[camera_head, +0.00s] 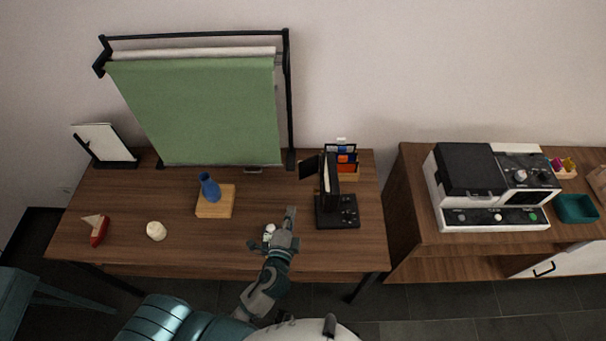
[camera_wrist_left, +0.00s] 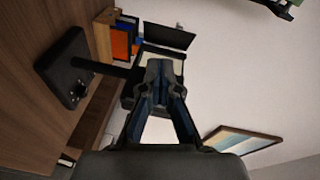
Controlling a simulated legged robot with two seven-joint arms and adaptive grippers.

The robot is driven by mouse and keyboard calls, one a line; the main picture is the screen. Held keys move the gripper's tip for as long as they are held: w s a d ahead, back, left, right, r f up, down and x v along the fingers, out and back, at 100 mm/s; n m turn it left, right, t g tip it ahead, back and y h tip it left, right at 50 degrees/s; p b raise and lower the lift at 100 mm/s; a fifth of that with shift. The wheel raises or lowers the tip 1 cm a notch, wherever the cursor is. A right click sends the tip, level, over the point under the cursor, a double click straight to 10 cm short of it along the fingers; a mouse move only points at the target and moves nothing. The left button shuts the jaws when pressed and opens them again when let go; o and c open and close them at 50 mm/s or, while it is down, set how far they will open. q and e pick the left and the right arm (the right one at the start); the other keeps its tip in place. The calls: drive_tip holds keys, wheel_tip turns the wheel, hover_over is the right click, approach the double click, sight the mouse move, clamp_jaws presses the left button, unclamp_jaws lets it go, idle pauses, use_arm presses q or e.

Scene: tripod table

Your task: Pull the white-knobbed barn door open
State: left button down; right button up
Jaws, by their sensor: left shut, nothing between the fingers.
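A black stand lamp with a flat base (camera_head: 338,212) stands at the right part of the desk. A dark flap (camera_head: 310,167) sticks out to the left from its upright head (camera_head: 330,173); I take it for a barn door. I cannot make out a white knob on it. In the left wrist view the base (camera_wrist_left: 62,70) and a dark flap (camera_wrist_left: 168,34) show, with the head partly hidden behind the fingers. My left gripper (camera_head: 290,213) is shut and empty, left of the lamp base and below the flap; its closed fingertips (camera_wrist_left: 160,68) point toward the head. My right gripper is not in view.
A rack with colored cards (camera_head: 347,160) stands behind the lamp. A green backdrop (camera_head: 200,110), blue vase (camera_head: 209,187) on a wooden block (camera_head: 215,204), cream round object (camera_head: 156,231) and toy boat (camera_head: 98,231) are further left. A cabinet with a white machine (camera_head: 490,215) is right.

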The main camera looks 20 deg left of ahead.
use_arm(q)
drive_tip(key=d+r+m+t+h, duration=0.1)
drive_tip(key=d+r+m, duration=0.1)
drive_tip(key=d+m, duration=0.1)
drive_tip(key=p, duration=0.2)
approach(306, 165)
drive_tip(key=w+d, duration=0.2)
drive_tip(key=w, duration=0.2)
drive_tip(key=shift+w+a+f, duration=0.2)
drive_tip(key=shift+w+a, duration=0.5)
drive_tip(key=shift+w, duration=0.1)
drive_tip(key=shift+w+a, duration=0.35)
drive_tip(key=shift+a, duration=0.15)
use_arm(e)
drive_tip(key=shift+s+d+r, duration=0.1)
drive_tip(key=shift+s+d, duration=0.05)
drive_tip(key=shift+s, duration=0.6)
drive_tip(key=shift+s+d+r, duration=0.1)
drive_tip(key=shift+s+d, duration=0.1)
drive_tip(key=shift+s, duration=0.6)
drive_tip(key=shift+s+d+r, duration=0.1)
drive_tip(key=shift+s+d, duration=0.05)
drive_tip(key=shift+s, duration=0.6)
use_arm(q)
drive_tip(key=shift+h, duration=0.4)
